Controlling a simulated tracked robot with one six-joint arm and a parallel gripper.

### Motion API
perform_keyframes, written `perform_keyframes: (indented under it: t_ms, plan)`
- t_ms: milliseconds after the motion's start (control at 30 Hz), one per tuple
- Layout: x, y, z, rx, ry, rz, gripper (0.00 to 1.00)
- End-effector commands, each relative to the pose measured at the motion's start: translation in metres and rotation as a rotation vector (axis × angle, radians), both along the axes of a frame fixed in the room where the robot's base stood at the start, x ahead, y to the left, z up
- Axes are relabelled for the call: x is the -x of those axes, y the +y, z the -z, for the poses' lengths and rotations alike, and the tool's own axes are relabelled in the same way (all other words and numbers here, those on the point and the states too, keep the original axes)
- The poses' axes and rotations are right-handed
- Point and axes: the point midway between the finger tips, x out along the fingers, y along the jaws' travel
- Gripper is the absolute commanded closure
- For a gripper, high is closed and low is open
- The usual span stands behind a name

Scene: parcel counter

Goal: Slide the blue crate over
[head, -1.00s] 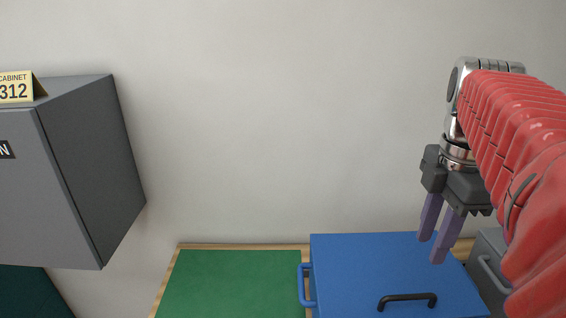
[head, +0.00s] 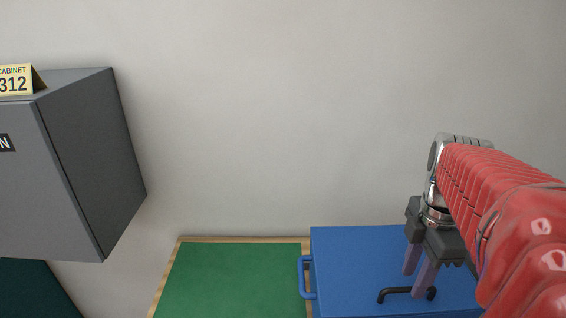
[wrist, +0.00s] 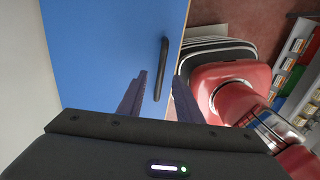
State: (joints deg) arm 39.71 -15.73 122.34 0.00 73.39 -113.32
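The blue crate (head: 350,262) stands at the bottom right of the head view, beside the green mat. It has a black bar handle (head: 396,291) on top and a blue handle (head: 303,278) on its left side. My gripper (head: 414,284) is open, its two purple fingers pointing down at the right end of the black handle. In the wrist view the blue top (wrist: 105,45) fills the upper left, and the black handle (wrist: 162,65) shows between the spread fingers, ahead of them. I cannot tell whether the fingers touch it.
The green mat (head: 235,280) with a wooden edge lies left of the crate and is bare. A grey cabinet (head: 95,160) with a yellow 312 sign (head: 16,80) stands at the left. A plain wall is behind. The wrist view shows shelves (wrist: 290,70) at the right.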

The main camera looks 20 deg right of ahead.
Motion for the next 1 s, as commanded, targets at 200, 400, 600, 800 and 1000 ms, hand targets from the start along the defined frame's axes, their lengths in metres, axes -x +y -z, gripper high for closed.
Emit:
perform_keyframes:
  t_ms: [200, 400, 600, 800, 1000]
  plan:
    - [0.000, 0.000, 0.018, 0.000, 0.001, 0.000, 0.68]
    - [0.000, 0.000, 0.020, 0.000, 0.000, 0.000, 0.68]
    - [0.000, 0.000, 0.020, 0.000, 0.000, 0.000, 0.73]
    - [0.000, 0.000, 0.020, 0.000, 0.000, 0.000, 0.87]
    - [0.000, 0.000, 0.020, 0.000, -0.001, 0.000, 1.00]
